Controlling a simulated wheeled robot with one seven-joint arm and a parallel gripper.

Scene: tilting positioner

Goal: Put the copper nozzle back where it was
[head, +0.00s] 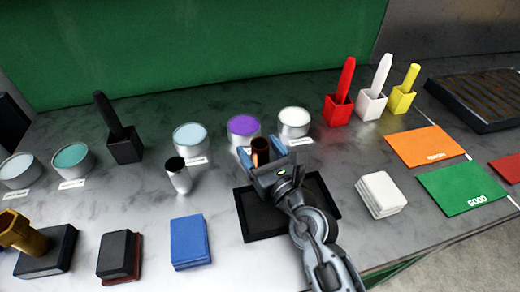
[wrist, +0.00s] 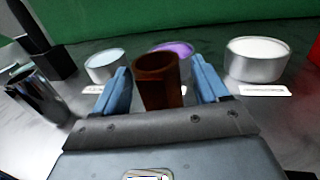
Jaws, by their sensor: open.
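The copper nozzle (wrist: 158,82) is a hollow brown-red tube. It stands upright between the blue fingers of my gripper (wrist: 160,88) in the wrist view, with a gap visible on each side. In the head view the copper nozzle (head: 261,150) shows just beyond my gripper (head: 262,158), behind the black tray. My gripper is open around the nozzle. The nozzle's lower end is hidden behind my gripper body, so I cannot tell what it rests on.
A black tray (head: 262,220) lies under my arm. A silver nozzle (head: 178,176) stands to the left. Tins with purple (head: 243,128), white (head: 294,122) and pale blue (head: 190,138) contents stand behind. A brass nozzle (head: 22,234) is at the far left. White pads (head: 380,195) lie to the right.

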